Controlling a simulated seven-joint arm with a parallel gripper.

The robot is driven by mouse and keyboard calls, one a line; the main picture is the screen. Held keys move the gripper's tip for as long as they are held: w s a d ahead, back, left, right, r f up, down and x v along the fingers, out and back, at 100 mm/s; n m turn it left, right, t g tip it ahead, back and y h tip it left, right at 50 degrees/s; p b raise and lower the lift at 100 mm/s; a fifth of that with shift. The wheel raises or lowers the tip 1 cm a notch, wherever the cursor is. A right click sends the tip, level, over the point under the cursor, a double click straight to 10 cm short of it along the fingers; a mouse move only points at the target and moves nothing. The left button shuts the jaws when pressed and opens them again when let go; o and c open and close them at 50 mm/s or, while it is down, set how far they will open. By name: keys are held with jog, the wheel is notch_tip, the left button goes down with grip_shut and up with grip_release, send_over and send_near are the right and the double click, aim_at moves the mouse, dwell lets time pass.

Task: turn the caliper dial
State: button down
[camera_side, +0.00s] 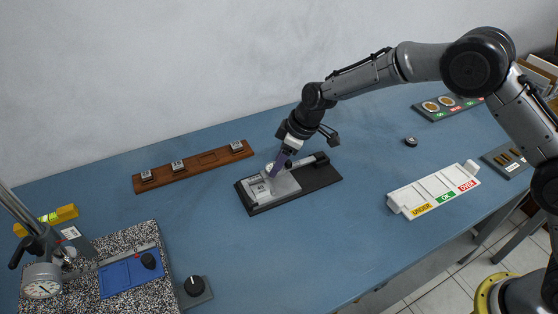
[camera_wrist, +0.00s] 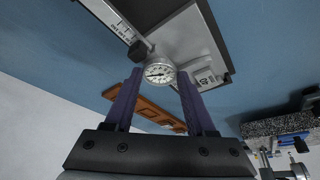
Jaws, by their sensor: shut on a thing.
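A caliper (camera_side: 311,163) lies on a black base (camera_side: 322,178) near the middle of the blue table. Its round white dial (camera_wrist: 159,72) shows a scale and a dark needle in the wrist view. My gripper (camera_side: 274,171) reaches down to the dial, its two purple fingers on either side of it. In the wrist view the fingertips are closed against the dial's rim. In the side view my fingers partly cover the dial. A pale block with a number (camera_side: 259,189) sits at the left end of the base, beside the dial.
A brown rack with small blocks (camera_side: 192,166) stands behind left. A white tray marked UNDER, OK and OVER (camera_side: 433,189) is at right. A speckled plate with a gauge stand (camera_side: 130,235) is front left. The table front of the caliper is clear.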

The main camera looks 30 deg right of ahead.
jog(key=shift+c, duration=1.1)
grip_release()
jog(key=shift+r, duration=0.1)
jog(key=v, duration=1.3)
jog(key=shift+d+r, duration=0.2)
jog(key=shift+r, duration=0.05)
jog(key=shift+s, duration=0.1)
